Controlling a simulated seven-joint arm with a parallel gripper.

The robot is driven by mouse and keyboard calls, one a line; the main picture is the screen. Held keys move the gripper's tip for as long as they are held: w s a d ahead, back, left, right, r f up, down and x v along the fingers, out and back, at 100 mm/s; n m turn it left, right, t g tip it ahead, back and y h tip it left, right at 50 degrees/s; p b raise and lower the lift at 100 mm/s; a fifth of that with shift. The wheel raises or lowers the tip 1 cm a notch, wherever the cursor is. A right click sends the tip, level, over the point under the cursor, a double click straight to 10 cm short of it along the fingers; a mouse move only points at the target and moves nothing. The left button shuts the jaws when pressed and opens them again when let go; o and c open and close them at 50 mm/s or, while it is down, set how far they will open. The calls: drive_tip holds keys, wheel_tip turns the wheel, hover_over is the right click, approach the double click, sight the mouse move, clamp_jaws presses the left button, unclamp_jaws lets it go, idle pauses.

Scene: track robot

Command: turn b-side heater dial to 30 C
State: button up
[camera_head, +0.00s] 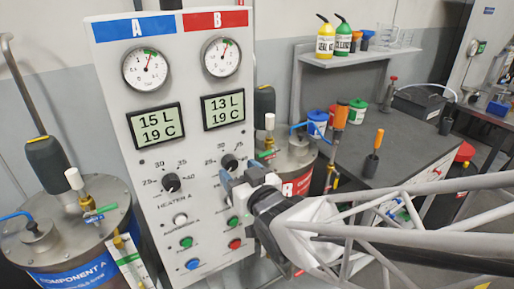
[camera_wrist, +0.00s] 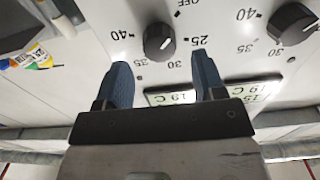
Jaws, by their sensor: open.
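The heater B dial (camera_head: 229,162) is a black knob on the white panel under the B display. In the wrist view, which looks upside down, the same dial (camera_wrist: 159,42) sits just beyond the gap between my fingertips, with 25, 30, 35, 40 and OFF marked around it. A small pale mark shows on the knob; its exact setting is hard to read. My gripper (camera_wrist: 165,72) is open, with blue fingers apart and nothing between them. In the head view my gripper (camera_head: 233,180) is close to the panel, just below the dial, and hides its lower markings.
The heater A dial (camera_head: 171,183) is left of it, also visible in the wrist view (camera_wrist: 292,24). The B display (camera_head: 223,110) reads 13 L, 19 C. Push buttons (camera_head: 236,244) lie below. A drum with taps (camera_head: 292,160) stands right of the panel, beside a dark bench (camera_head: 400,150).

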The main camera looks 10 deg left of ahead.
sight(232, 165)
drive_tip(key=shift+x, duration=1.55)
drive_tip(key=c, duration=0.9)
